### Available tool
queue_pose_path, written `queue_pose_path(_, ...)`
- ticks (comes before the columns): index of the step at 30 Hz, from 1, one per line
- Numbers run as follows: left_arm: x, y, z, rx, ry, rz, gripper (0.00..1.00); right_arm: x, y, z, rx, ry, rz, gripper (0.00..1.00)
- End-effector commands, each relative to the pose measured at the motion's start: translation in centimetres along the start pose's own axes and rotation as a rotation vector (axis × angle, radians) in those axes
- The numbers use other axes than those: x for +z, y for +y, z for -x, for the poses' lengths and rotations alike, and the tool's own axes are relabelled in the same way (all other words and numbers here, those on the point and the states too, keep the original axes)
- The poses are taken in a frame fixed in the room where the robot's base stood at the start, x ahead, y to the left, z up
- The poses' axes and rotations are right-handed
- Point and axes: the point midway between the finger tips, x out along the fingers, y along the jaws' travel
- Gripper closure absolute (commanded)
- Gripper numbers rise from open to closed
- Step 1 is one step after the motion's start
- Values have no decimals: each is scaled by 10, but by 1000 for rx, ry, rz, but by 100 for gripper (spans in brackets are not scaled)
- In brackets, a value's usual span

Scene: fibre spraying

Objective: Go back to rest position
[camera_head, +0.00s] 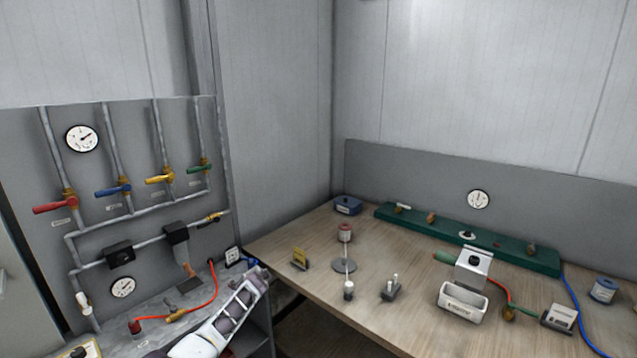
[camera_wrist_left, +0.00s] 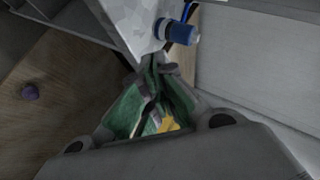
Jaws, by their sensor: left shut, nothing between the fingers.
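My left arm enters the head view from the bottom. Its dark gripper (camera_head: 256,270) is at the right end of the grey bench, near the gap before the wooden table. In the left wrist view my left gripper (camera_wrist_left: 155,65) has its fingertips together, with nothing visible between them. Green and yellow patches show among its finger links. A blue cylinder with a pale end (camera_wrist_left: 178,32) shows just past the fingertips; I cannot tell if it is near them. My right gripper is in neither view.
The grey bench (camera_head: 205,296) carries an orange hose (camera_head: 214,290). Behind it, a wall panel has pipes, gauges and coloured valves. The wooden table (camera_head: 330,305) holds a round stand (camera_head: 345,265), a white box (camera_head: 463,303), a green rail (camera_head: 400,222) and small devices.

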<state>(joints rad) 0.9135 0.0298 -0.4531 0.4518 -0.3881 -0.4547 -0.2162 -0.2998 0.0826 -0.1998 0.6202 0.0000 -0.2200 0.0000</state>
Motion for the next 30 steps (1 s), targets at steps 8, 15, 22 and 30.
queue_pose_path(8, 27, 93, -4, 123, 93, 420, 100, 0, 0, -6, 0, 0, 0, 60)
queue_pose_path(15, 73, 172, 0, 201, 77, 571, 100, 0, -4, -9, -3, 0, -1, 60)
queue_pose_path(22, 128, 250, 12, 265, 18, 656, 100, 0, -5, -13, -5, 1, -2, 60)
queue_pose_path(30, 201, 343, 38, 337, -87, 718, 100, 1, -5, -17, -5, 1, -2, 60)
